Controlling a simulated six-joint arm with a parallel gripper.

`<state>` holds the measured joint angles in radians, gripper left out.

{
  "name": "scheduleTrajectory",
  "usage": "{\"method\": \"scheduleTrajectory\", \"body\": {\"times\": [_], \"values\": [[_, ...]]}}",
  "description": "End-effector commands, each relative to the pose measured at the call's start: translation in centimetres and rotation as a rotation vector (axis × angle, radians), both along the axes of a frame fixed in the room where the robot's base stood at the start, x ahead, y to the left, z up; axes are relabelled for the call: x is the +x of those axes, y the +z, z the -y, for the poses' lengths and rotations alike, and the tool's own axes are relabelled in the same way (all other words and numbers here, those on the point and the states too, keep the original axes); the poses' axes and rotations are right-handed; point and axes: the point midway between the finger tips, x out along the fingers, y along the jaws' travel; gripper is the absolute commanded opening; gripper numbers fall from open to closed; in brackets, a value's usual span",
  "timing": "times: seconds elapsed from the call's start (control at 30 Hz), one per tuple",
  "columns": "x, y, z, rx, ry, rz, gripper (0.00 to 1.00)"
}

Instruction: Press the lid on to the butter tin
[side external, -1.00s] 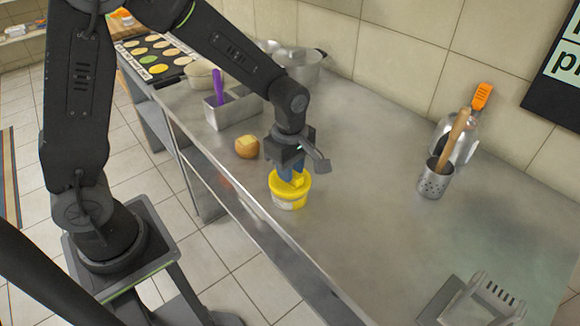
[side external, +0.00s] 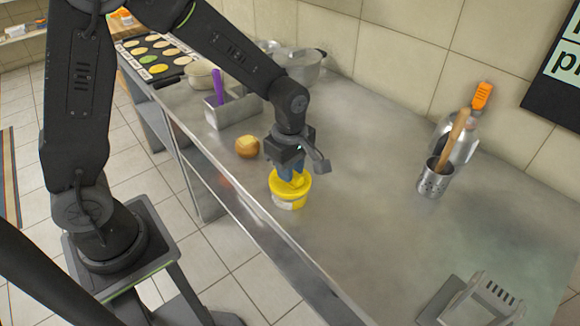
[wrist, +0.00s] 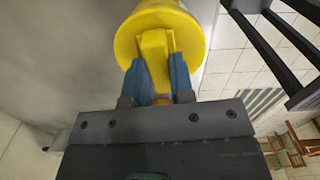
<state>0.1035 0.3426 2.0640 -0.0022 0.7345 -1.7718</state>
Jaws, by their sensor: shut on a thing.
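The butter tin (side external: 290,202) is a small white and yellow tub standing upright near the front edge of the steel counter. The yellow lid (side external: 302,191) sits at the top of the tin, and I cannot tell whether it is fully seated. My gripper (side external: 292,178) points down over the lid, with its blue fingers shut on the lid's raised yellow handle. In the wrist view, the fingers (wrist: 158,75) flank the handle (wrist: 155,50) of the round yellow lid (wrist: 192,45). The lid hides most of the tin there.
A brown and yellow bun-like item (side external: 247,147) lies just behind the tin. A metal bin (side external: 232,111) with a purple handle and pots stand farther back. A perforated utensil holder (side external: 434,182) stands right. The counter's middle is clear.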

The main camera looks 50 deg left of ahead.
Motion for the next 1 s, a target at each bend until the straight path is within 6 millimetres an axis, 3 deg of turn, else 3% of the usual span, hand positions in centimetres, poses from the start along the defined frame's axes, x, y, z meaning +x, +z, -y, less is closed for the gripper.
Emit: {"method": "scheduleTrajectory", "body": {"times": [0.83, 0.87, 1.0], "values": [[0.01, -0.21, 0.00, 0.000, 0.000, 0.000, 0.00], [0.00, -0.21, 0.00, 0.000, 0.000, 0.000, 0.23], [0.01, -0.21, 0.00, 0.000, 0.000, 0.000, 0.36]]}}
